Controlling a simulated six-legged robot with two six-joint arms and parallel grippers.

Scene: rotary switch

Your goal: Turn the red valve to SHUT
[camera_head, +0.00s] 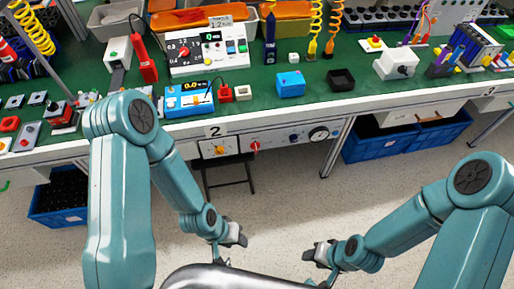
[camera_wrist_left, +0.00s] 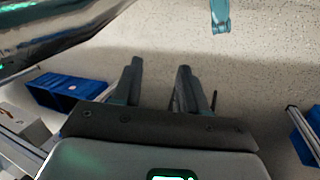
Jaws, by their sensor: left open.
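A small red handle (camera_head: 255,146), which looks like the red valve, sits on the pale panel under the front edge of the workbench in the head view. Its label and exact setting are too small to read. My left gripper (camera_head: 240,238) is low in front of the bench, well below and apart from the handle. In the left wrist view its two dark fingers (camera_wrist_left: 158,85) stand apart with nothing between them. My right gripper (camera_head: 309,252) hangs low at the right, also far from the panel; its jaw gap is unclear.
The same panel has a yellow knob (camera_head: 219,150) at left and a round dark dial (camera_head: 318,133) at right. A dark stool (camera_head: 228,172) stands under the bench. Blue crates (camera_head: 405,140) stand at right.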

